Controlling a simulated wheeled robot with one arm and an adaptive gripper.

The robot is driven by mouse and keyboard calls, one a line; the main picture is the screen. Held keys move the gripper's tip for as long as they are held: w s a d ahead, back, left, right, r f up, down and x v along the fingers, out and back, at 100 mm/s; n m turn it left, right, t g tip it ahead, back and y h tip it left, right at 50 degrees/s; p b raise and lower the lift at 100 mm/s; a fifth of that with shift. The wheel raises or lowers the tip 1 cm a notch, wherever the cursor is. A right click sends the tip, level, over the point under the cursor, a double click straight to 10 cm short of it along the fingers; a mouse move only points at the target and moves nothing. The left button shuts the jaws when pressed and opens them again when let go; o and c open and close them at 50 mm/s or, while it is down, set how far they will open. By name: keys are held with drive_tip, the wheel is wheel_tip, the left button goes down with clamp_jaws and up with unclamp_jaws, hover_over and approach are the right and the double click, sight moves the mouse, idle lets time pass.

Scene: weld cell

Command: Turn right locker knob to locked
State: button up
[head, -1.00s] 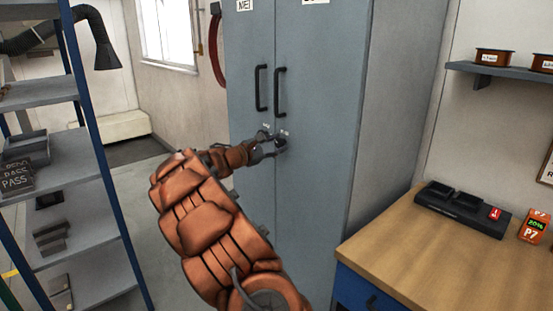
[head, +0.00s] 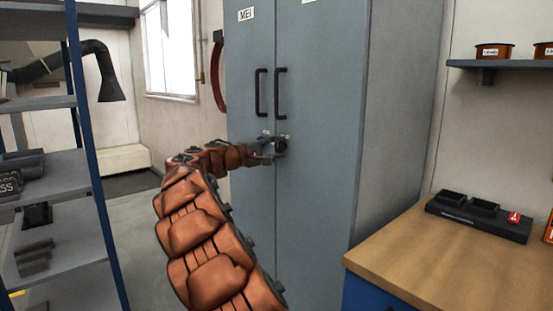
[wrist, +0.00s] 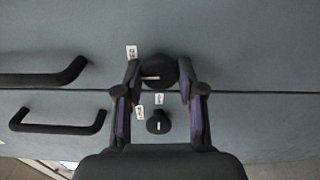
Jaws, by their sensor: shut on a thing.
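The grey locker (head: 315,200) has two doors, each with a black bar handle. The right locker knob (wrist: 163,68) is round and black with a white pointer line, on the upper door in the wrist view. My gripper (wrist: 160,74) is shut on this knob, one fingertip on each side. The left locker knob (wrist: 158,121) is smaller in view and sits between the fingers, nearer the palm, untouched as far as I can see. In the head view my gripper (head: 280,147) is at the right door below the handles, and its fingers largely hide the knobs.
Small white labels (wrist: 131,52) sit by the knobs. The right door handle (head: 280,93) is just above my gripper. A wooden-topped bench (head: 450,255) with a black tray stands at right. A blue-framed shelf rack (head: 98,190) stands at left.

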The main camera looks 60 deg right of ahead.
drive_tip(key=shift+s+m+b, duration=0.1)
drive_tip(key=shift+m+b, duration=0.25)
drive_tip(key=shift+m, duration=0.15)
drive_tip(key=o, duration=1.1)
drive_tip(key=v, duration=1.2)
